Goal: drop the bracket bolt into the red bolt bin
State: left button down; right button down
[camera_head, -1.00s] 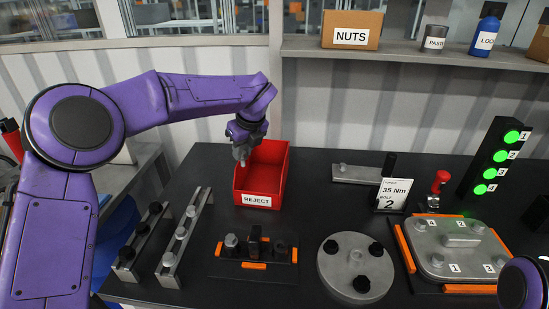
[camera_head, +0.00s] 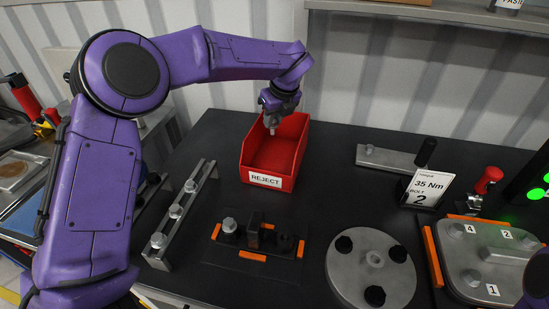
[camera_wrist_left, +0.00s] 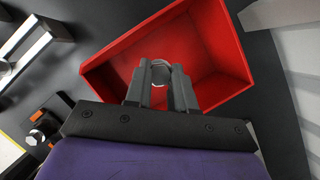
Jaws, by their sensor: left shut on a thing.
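The red bolt bin (camera_head: 275,158) is an open box with a REJECT label on its front, standing at the back of the black table. My left gripper (camera_head: 270,122) is over the bin's back left part, pointing down. In the left wrist view my left gripper (camera_wrist_left: 160,82) is shut on the bracket bolt (camera_wrist_left: 165,66), a grey metal bolt whose round head shows between the fingers. The bin's red floor and walls (camera_wrist_left: 215,55) lie beneath it. My right gripper is not in view.
A metal rail (camera_head: 180,213) with several bolts stands left of the bin. In front are a black fixture with orange blocks (camera_head: 253,256) and a round metal plate (camera_head: 371,286). A 35 Nm sign (camera_head: 428,189) stands to the right.

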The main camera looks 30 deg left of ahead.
pick_arm(q)
jog(key=shift+w+a+f, duration=0.1)
jog(key=shift+w+f, duration=0.25)
jog(key=shift+s+r, duration=0.1)
jog(key=shift+r, duration=0.05)
jog(key=c, duration=0.9)
grip_release()
jog(key=shift+s+r, duration=0.35)
jog(key=shift+s, duration=0.2)
jog(key=shift+o, duration=0.2)
jog(key=shift+w+f, duration=0.2)
jog(key=shift+w, duration=0.1)
jog(key=b+v, duration=0.1)
jog(key=v, duration=0.9)
jog(key=shift+r, duration=0.25)
jog(key=shift+s, duration=0.1)
